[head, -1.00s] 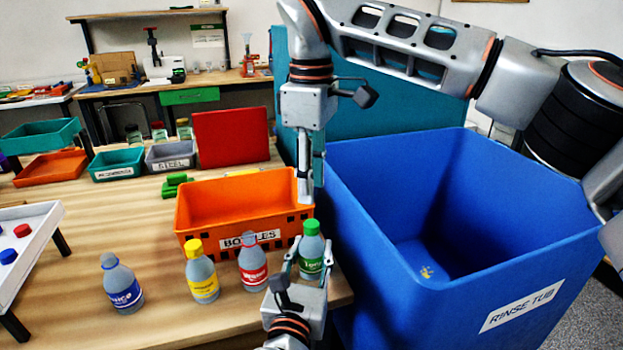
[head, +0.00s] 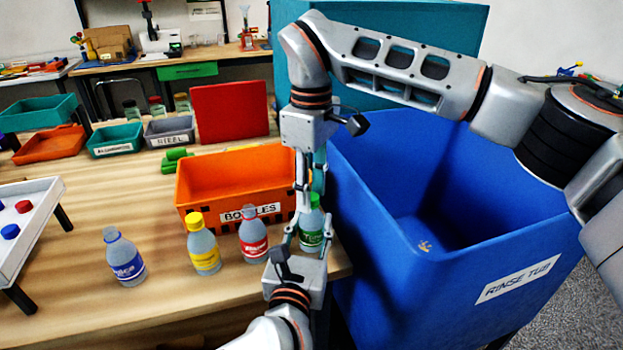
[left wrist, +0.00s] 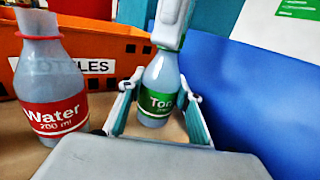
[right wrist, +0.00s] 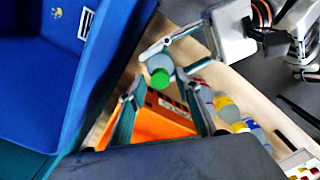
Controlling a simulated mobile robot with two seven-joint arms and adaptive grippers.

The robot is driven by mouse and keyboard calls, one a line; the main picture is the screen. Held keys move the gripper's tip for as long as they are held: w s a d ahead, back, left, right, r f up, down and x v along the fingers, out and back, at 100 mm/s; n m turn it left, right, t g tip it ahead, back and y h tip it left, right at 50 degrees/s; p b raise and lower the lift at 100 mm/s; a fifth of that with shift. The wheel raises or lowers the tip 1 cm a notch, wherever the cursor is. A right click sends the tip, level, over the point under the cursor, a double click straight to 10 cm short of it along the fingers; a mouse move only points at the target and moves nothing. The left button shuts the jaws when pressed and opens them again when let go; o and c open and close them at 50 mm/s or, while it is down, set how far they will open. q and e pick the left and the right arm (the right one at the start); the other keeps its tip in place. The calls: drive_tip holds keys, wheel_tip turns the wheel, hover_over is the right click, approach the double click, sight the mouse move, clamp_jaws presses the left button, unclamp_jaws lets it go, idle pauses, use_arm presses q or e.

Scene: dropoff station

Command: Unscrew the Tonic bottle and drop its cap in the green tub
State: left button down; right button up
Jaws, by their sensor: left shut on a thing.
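The Tonic bottle (head: 312,238) with its green label stands upright at the table's right edge. My left gripper (head: 308,225) is shut around its body; the left wrist view shows a finger on each side of the bottle (left wrist: 160,85). Its green cap (right wrist: 160,77) is on top in the right wrist view. My right gripper (head: 311,190) points down just above the cap, its fingers apart on either side. In the left wrist view the right gripper hides the cap.
Water (head: 252,240), yellow-capped (head: 204,255) and blue-labelled (head: 125,264) bottles stand left of the Tonic bottle. An orange crate (head: 235,183) is behind them. The big blue rinse tub (head: 460,245) is close on the right. A white tray (head: 45,215) holds caps at left.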

clamp_jaws()
